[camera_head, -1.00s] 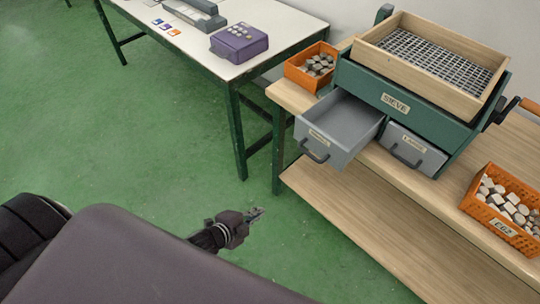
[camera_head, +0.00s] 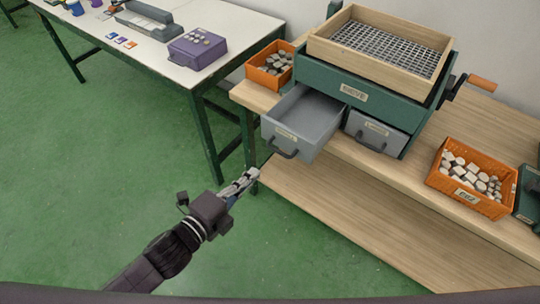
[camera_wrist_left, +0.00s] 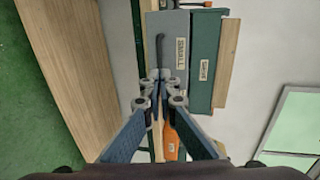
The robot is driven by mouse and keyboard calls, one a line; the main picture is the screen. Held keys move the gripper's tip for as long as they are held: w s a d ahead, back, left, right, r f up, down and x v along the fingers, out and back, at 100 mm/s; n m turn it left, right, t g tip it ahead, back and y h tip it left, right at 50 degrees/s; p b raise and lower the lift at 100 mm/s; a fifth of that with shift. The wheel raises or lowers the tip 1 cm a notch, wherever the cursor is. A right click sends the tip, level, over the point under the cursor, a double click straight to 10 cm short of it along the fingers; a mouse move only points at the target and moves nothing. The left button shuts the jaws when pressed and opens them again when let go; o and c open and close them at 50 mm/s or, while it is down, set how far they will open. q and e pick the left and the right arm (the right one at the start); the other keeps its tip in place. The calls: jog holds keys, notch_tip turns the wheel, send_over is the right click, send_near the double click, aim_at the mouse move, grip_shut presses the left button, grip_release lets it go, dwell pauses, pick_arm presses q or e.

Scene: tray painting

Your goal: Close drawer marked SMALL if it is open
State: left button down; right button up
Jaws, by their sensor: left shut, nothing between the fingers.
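The sieve box (camera_head: 330,76) stands on the wooden bench. Its left drawer (camera_head: 303,118) is pulled well out and looks empty inside. In the left wrist view the drawer front (camera_wrist_left: 182,45) reads SMALL, with its dark handle (camera_wrist_left: 159,48) beside the label. The right drawer (camera_head: 378,135) sits much farther in; its label is too small to read. My left gripper (camera_head: 252,174) is shut and empty, in front of and below the open drawer's handle in the head view. Its closed fingertips also show in the left wrist view (camera_wrist_left: 160,76), close to the drawer front. My right gripper is not visible.
An orange bin (camera_head: 252,76) of grey pieces stands behind the open drawer, and another orange bin (camera_head: 437,182) stands at the right. A lower wooden shelf (camera_head: 330,215) juts out below. A white table (camera_head: 150,55) stands at the left. The green floor is clear.

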aim_at(278, 151)
pick_arm(q)
jog(key=p+x, duration=0.1)
jog(key=x, duration=0.8)
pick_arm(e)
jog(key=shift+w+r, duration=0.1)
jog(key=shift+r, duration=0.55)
pick_arm(q)
jog(key=shift+w, duration=0.15)
jog(key=shift+w+d, duration=0.2)
jog(key=x, duration=0.3)
jog(key=r+x, duration=0.1)
jog(key=x, duration=0.3)
jog(key=b+x, duration=0.1)
jog(key=x, duration=0.2)
jog(key=shift+w+d+r, duration=0.25)
jog(key=shift+d+r, duration=0.05)
jog(key=shift+r, duration=0.05)
jog(key=b+x, duration=0.1)
jog(key=x, duration=0.2)
jog(key=r+x, duration=0.1)
jog(key=x, duration=0.2)
jog(key=shift+w+d+r+b, duration=0.15)
jog(key=shift+b, duration=0.2)
jog(key=shift+r, duration=0.25)
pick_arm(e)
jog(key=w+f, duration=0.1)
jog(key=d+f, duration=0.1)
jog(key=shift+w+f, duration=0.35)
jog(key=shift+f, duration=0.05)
